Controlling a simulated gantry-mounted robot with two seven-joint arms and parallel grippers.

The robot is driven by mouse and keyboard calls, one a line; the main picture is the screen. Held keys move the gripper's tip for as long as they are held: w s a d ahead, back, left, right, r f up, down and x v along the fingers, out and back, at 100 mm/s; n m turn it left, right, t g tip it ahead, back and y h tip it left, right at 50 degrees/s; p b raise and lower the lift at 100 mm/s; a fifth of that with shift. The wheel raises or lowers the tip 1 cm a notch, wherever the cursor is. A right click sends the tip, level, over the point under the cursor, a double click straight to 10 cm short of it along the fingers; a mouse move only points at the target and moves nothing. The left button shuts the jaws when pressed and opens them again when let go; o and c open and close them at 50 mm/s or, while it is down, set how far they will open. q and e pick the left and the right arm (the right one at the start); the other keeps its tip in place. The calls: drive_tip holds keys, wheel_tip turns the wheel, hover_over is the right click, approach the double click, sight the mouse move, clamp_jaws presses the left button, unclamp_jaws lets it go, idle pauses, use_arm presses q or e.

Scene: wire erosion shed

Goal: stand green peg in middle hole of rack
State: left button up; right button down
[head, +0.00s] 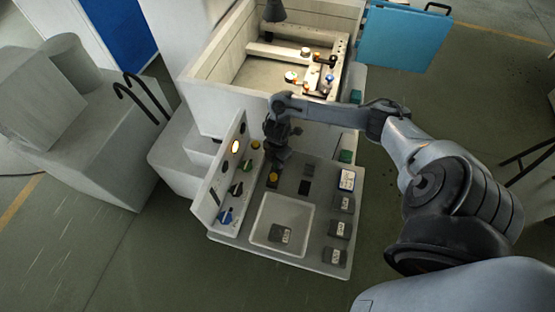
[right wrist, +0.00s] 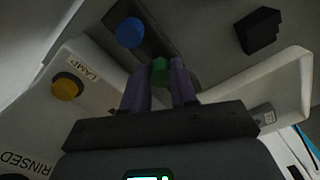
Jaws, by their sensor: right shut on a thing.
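My right gripper (head: 278,154) points down over the console, left of its middle, in the head view. In the right wrist view its purple fingers (right wrist: 159,88) are shut on the green peg (right wrist: 159,71), with its rounded end showing between them. The dark strip-shaped rack (right wrist: 149,48) lies past the fingers, with a blue peg (right wrist: 130,32) on it. The green peg overlaps the rack in that view; I cannot tell whether it is in a hole or above it. My gripper hides this spot in the head view. My left gripper is not in view.
A yellow button (right wrist: 67,86) sits by a LAMP label. An upright panel (head: 210,190) with knobs and a lit lamp borders the console's left. A pale tray (head: 258,226) holds a dark block (head: 280,233). More labelled blocks (head: 340,229) line the right. A walled basin (head: 215,108) stands behind.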

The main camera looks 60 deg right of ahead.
drive_tip(key=shift+f, duration=0.2)
drive_tip(key=c, duration=0.8)
unclamp_jaws()
drive_tip(key=shift+r, duration=0.55)
wheel_tip(320, 180, up, 10)
drive_tip(key=p, duration=0.3)
drive_tip(key=shift+f, duration=0.2)
